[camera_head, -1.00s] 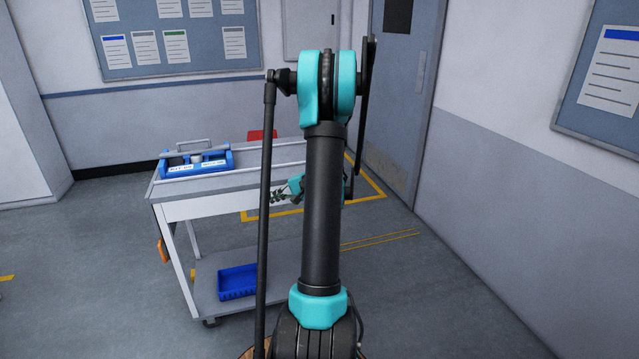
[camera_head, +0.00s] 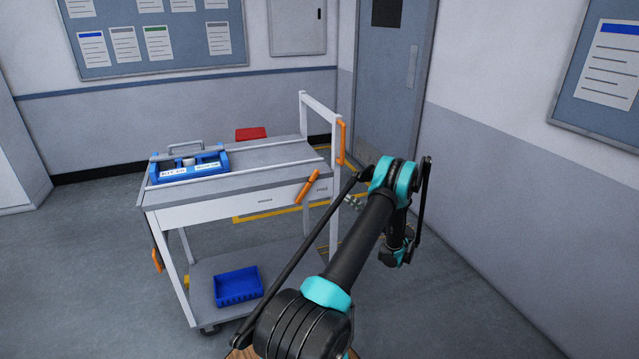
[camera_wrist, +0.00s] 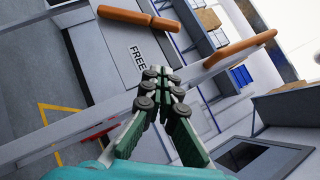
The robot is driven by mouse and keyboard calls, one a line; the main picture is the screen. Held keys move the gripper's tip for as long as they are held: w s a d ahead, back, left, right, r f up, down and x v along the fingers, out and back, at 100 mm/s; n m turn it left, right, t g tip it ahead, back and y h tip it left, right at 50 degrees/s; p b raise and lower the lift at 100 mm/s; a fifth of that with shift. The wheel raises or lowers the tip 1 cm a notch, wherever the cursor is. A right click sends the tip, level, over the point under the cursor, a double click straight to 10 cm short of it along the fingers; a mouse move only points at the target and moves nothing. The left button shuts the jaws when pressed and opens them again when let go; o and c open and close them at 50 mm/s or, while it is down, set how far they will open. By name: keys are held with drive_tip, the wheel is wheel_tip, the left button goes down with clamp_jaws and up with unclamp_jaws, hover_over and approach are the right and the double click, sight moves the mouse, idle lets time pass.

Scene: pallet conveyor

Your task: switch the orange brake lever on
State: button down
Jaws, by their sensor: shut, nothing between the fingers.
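The orange brake lever (camera_head: 307,187) is on the front panel of the white cart (camera_head: 175,220), near its right end. It stands tilted, its upper end leaning right. In the wrist view the lever (camera_wrist: 138,17) shows at the top, close to a label reading FREE (camera_wrist: 137,58). My gripper (camera_head: 353,203) is to the right of the lever, apart from it, partly behind my arm. In the wrist view my gripper (camera_wrist: 162,84) is shut and empty, its green fingertips together below the lever and label.
An orange grip (camera_head: 342,143) on the cart's upright push frame rises just behind the lever; it also shows in the wrist view (camera_wrist: 240,48). A blue tote (camera_head: 190,165) sits on the cart top, a blue bin (camera_head: 238,287) on its lower shelf. Open floor lies left.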

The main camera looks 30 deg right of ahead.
sight(307, 187)
drive_tip(key=shift+s+d+f, duration=0.1)
drive_tip(key=shift+s+d, duration=0.05)
drive_tip(key=shift+s, duration=0.05)
drive_tip(key=shift+w, duration=0.1)
drive_tip(key=x, duration=0.9)
drive_tip(key=shift+w, duration=0.1)
drive_tip(key=a+r, duration=0.1)
drive_tip(key=w+a+r, duration=0.1)
drive_tip(key=shift+a+r, duration=0.1)
drive_tip(key=shift+a, duration=0.3)
drive_tip(key=shift+w+a+r, duration=0.15)
drive_tip(key=shift+a+r, duration=0.15)
drive_tip(key=shift+a, duration=0.15)
